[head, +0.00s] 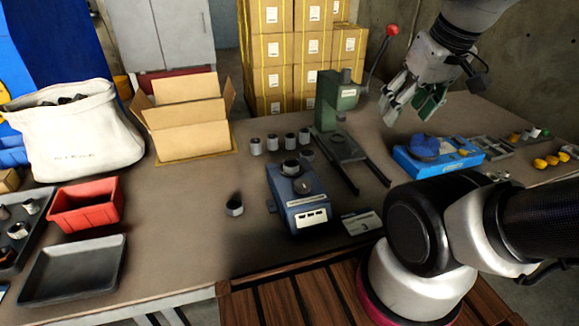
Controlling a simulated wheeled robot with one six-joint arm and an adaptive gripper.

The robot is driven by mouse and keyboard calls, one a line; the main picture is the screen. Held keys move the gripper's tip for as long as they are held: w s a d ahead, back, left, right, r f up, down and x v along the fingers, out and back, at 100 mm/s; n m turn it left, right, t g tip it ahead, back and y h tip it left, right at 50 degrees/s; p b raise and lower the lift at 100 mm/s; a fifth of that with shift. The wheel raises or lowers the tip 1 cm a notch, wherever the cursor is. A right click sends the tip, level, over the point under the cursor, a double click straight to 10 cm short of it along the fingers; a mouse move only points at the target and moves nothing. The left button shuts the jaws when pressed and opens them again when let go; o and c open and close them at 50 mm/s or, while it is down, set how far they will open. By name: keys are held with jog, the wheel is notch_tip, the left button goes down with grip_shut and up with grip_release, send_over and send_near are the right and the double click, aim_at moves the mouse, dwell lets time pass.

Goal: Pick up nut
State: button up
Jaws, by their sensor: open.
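No part is clearly recognizable as a nut at this size. A small dark-topped metal ring-like piece (234,206) stands alone on the table, left of the blue device (308,212). Another round metal piece (291,168) sits on top of that device. Any of these could be the nut; I cannot tell which. My gripper (409,108) is open and empty at the upper right, raised above the table and well apart from these pieces.
A green press (335,100) with a red-knobbed lever stands behind the blue device. A blue machine (438,158) lies below my gripper. At left are a red bin (86,207), a black tray (72,270), an open carton (190,141) and a white sack (75,135).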

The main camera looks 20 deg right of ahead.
dwell(0.3)
jog(key=shift+o, duration=0.6)
jog(key=n+g, duration=0.4)
jog(key=n, duration=1.8)
send_over(291, 159)
jog(key=s, duration=0.1)
notch_tip(291, 159, down, 18)
jog(key=f, duration=0.7)
jog(key=shift+s+a+f, duration=0.15)
jog(key=shift+s+a, duration=0.05)
jog(key=shift+s, duration=0.1)
jog(key=c, duration=1.3)
